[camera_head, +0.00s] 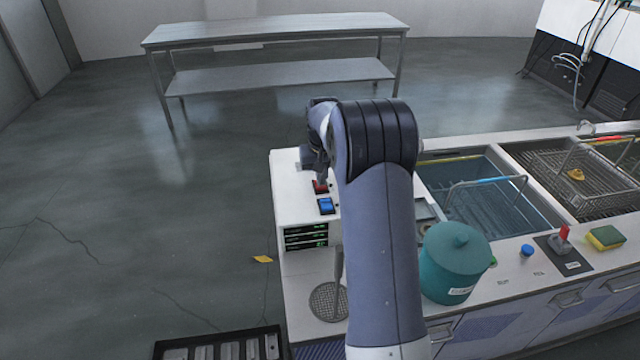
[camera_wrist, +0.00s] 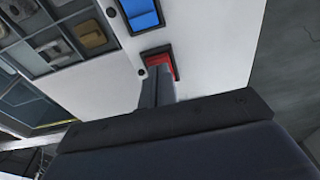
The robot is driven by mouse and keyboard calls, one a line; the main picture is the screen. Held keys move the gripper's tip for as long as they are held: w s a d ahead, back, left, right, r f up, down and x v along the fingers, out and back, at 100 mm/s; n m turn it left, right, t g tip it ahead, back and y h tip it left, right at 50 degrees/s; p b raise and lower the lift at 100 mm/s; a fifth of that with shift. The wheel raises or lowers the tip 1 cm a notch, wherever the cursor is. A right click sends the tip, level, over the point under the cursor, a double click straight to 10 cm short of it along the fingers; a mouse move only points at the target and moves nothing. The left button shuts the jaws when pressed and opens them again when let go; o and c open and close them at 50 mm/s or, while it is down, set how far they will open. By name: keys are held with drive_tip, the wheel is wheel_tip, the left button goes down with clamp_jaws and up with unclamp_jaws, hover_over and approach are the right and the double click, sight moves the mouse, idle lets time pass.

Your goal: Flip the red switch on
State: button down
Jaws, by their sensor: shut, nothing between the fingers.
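The red switch (camera_head: 320,186) sits in a dark frame on the top of a white control box (camera_head: 290,205), in the head view. It also shows in the wrist view (camera_wrist: 160,60), partly hidden behind my fingers. My gripper (camera_wrist: 152,74) is shut and empty, with its fingertips at the red switch. I cannot tell whether the tips touch it or which way the rocker is tilted. In the head view my arm hides part of the box, and the gripper is small there. A blue switch (camera_head: 326,205) is beside the red one and also shows in the wrist view (camera_wrist: 139,15).
A display with green digits (camera_head: 306,237) is on the box front. A teal lidded pot (camera_head: 455,265), a tank with a rack (camera_head: 490,200), a red-handled lever (camera_head: 564,236) and a sponge (camera_head: 606,237) are to the right. The floor left of the box is mostly clear.

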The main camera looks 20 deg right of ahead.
drive_tip(key=shift+f, duration=0.35)
drive_tip(key=shift+r+p, duration=2.65)
drive_tip(key=shift+r, duration=0.95)
drive_tip(key=shift+f, duration=0.2)
wheel_tip(320, 180, down, 7)
drive_tip(key=b, duration=0.5)
drive_tip(key=shift+r+b, duration=0.1)
drive_tip(key=shift+b, duration=0.3)
drive_tip(key=shift+r, duration=0.15)
drive_tip(key=shift+r, duration=0.1)
